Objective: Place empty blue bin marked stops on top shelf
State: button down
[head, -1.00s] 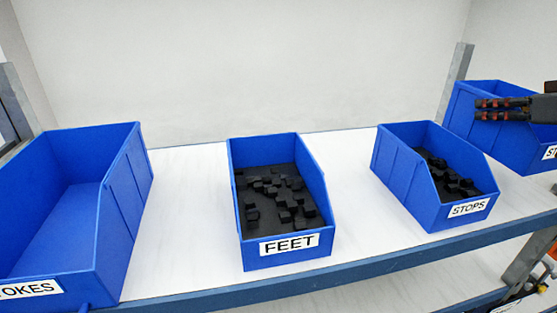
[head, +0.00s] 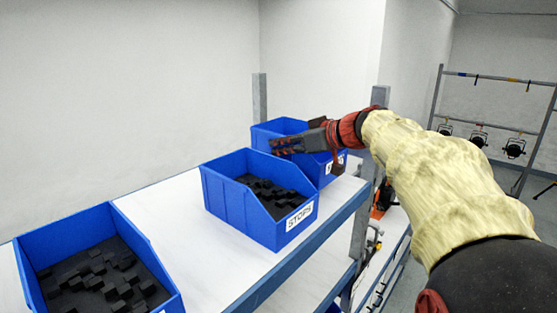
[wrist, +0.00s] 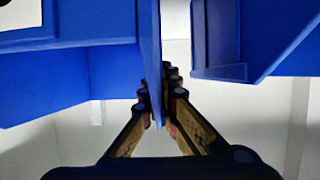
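The blue bin in my gripper (head: 285,125) is at the right end of the top shelf (head: 165,215), beyond another blue bin. Its label (head: 338,162) is partly covered by my arm, with only an S readable. My gripper (head: 278,146) is closed on its side wall; the wrist view shows the thin blue wall (wrist: 150,60) between the two fingers (wrist: 160,97). No contents show in the part of its inside I see. Its base is hidden, so I cannot tell whether it touches the shelf.
A blue STOPS bin (head: 235,205) with black blocks stands just left of the held bin. Another bin of black blocks (head: 95,265) is at lower left. A grey post (head: 378,100) stands at the shelf's right front corner. Bare shelf lies between the two filled bins.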

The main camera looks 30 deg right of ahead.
aim_at(315, 161)
jog(key=shift+f, duration=1.7)
jog(key=c, duration=2.1)
grip_release()
jog(key=shift+f, duration=0.15)
jog(key=shift+c, duration=0.2)
jog(key=shift+o, duration=0.5)
jog(key=b+v, duration=0.1)
jog(key=v, duration=1.1)
jog(key=shift+r, duration=0.2)
